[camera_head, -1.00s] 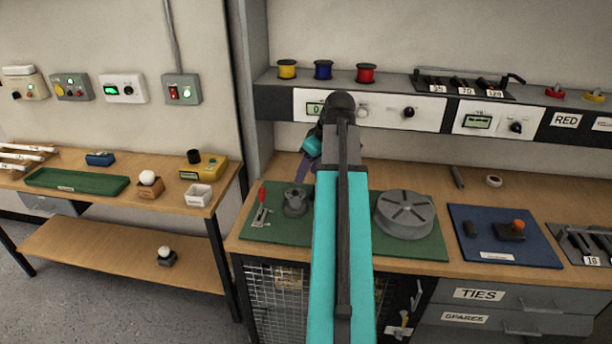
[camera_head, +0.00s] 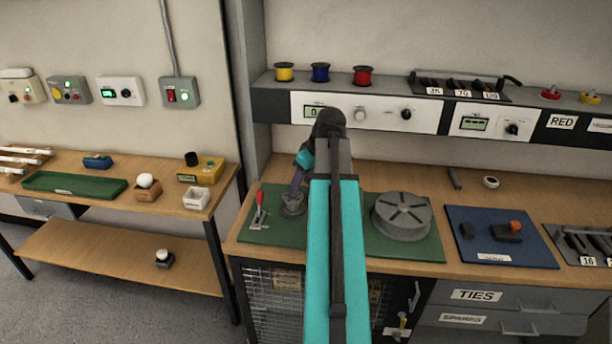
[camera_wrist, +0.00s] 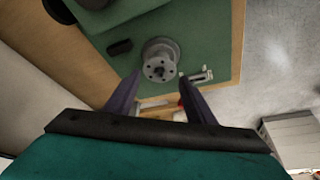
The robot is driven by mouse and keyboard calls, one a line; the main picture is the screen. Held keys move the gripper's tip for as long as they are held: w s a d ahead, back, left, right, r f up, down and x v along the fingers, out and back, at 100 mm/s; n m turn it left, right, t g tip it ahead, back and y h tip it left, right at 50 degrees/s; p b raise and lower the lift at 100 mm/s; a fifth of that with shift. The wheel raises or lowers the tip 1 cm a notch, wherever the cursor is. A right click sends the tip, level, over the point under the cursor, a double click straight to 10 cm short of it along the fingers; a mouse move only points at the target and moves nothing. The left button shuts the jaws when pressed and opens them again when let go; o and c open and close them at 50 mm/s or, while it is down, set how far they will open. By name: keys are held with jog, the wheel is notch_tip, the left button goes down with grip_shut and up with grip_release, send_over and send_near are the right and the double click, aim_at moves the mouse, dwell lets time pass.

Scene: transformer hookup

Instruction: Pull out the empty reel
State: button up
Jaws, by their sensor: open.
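A small grey round piece (camera_head: 292,205), which looks like a bare reel or hub, stands on the left part of the green mat (camera_head: 372,241). In the wrist view this grey piece (camera_wrist: 160,62) has a flange and a lighter face with several small holes. My gripper (camera_head: 296,186) is over it. In the wrist view my gripper (camera_wrist: 160,80) is open, its two purple fingers apart at the near side of the piece, with nothing between them that I can see gripped. I cannot tell whether the fingertips touch it.
A red-handled clamp (camera_head: 259,212) stands close left of the grey piece. A large slotted grey disc (camera_head: 402,216) is to its right. A blue mat (camera_head: 487,248) lies further right. Yellow, blue (camera_head: 320,72) and red spools stand on the shelf above.

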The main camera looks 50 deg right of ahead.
aim_at(294, 199)
jog(key=shift+p+x, duration=0.8)
jog(key=shift+x, duration=4.1)
jog(key=c, duration=0.8)
jog(key=shift+r+p, duration=1.5)
jog(key=shift+r, duration=1.05)
jog(key=shift+r+p, duration=0.9)
jog(key=shift+r, duration=0.65)
jog(key=shift+r+p, duration=1.4)
jog(key=shift+r, duration=0.95)
